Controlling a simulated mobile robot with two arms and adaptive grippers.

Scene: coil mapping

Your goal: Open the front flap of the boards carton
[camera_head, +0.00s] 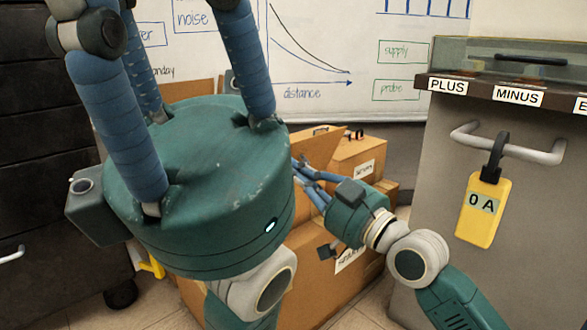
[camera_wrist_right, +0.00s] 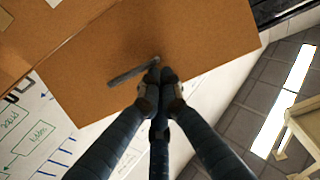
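The boards carton (camera_head: 345,283) is a brown cardboard box on the floor, with a white label on its front, partly hidden by my arms. A cardboard flap (camera_head: 305,150) stands raised at its top. In the right wrist view a brown cardboard panel (camera_wrist_right: 215,35) with a dark grey tab (camera_wrist_right: 127,77) fills the upper part. My right gripper (camera_head: 303,172) reaches to the carton. Its fingers are closed together at the tab's end (camera_wrist_right: 160,75); I cannot tell whether they pinch it. My left gripper (camera_head: 200,170) is large in the foreground, fingers spread upward, tips out of view.
A second labelled cardboard carton (camera_head: 362,152) stands behind. A grey cabinet (camera_head: 430,170) with a handle and a yellow meter (camera_head: 482,208) stands at the right. A dark drawer unit (camera_head: 45,150) is at the left, and a whiteboard (camera_head: 330,45) is behind.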

